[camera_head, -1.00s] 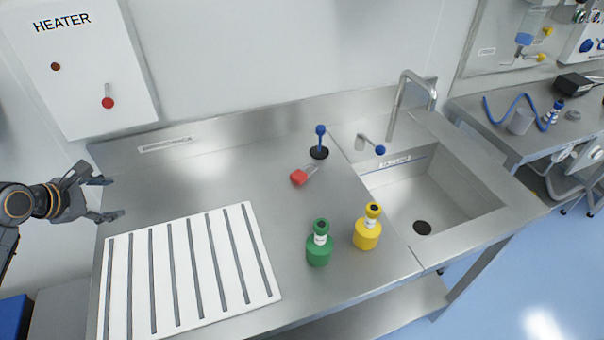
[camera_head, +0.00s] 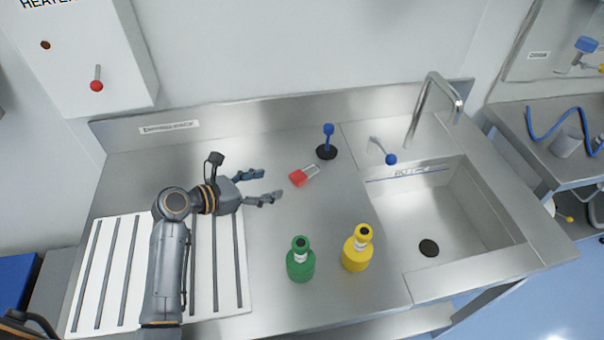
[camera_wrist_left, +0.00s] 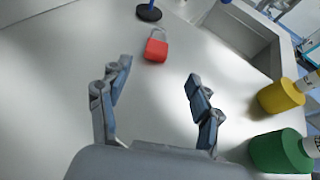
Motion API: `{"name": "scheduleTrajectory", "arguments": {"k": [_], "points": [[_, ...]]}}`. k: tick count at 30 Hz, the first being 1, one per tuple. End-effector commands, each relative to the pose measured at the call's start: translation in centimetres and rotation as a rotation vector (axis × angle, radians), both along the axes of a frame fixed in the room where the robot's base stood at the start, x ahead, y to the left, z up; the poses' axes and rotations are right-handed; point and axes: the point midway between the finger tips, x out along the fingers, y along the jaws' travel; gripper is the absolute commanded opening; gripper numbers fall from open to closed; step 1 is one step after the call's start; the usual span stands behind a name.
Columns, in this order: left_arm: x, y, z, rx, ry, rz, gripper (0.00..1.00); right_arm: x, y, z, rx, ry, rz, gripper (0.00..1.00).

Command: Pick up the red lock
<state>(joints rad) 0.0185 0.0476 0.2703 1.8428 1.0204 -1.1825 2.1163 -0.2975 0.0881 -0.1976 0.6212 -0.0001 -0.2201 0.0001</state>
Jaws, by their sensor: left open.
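The red lock (camera_head: 298,178) is a small padlock with a grey shackle. It lies flat on the steel counter, left of the sink and in front of the blue-handled stand. My left gripper (camera_head: 271,185) is open and empty, just left of the lock and apart from it, its fingers pointing right towards it. In the left wrist view the lock (camera_wrist_left: 156,49) lies beyond the fingertips, between their lines, with its shackle pointing away from the open left gripper (camera_wrist_left: 158,75). My right gripper does not show.
A green bottle (camera_head: 300,265) and a yellow bottle (camera_head: 356,253) stand in front of the lock. The blue-handled stand (camera_head: 327,150) is behind it. The sink (camera_head: 440,210) is to the right. A white slotted board (camera_head: 88,275) lies under my left arm.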

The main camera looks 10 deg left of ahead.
Motion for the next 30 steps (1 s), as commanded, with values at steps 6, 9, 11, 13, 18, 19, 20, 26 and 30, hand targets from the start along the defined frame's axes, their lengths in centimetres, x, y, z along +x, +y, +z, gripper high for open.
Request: {"name": "scheduleTrajectory", "arguments": {"k": [6, 9, 11, 13, 18, 19, 20, 26, 30], "points": [[2.7, -2.4, -1.4, 0.000, 0.000, -0.001, 0.64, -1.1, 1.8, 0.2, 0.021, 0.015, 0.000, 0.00], [3.2, -2.8, -1.7, 0.002, 0.000, -0.001, 0.64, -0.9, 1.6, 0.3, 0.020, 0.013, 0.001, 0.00], [3.4, -3.0, -1.8, 0.002, 0.000, -0.001, 0.64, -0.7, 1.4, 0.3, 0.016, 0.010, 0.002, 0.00], [3.9, -3.3, -1.9, 0.001, -0.001, -0.002, 0.64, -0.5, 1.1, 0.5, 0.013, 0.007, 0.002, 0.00], [5.7, -4.5, -2.7, 0.001, 0.000, -0.001, 0.64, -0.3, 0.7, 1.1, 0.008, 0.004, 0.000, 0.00], [6.0, -4.7, -2.9, 0.000, 0.001, -0.001, 0.64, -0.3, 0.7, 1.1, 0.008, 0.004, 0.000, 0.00], [6.3, -5.0, -3.1, 0.000, 0.001, -0.001, 0.64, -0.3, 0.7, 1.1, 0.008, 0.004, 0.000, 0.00], [7.3, -5.8, -3.7, 0.003, 0.000, -0.001, 0.64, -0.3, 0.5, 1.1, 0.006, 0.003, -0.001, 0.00], [7.3, -5.8, -3.8, 0.003, 0.000, 0.000, 0.64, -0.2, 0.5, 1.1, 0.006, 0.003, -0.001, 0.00]]}}
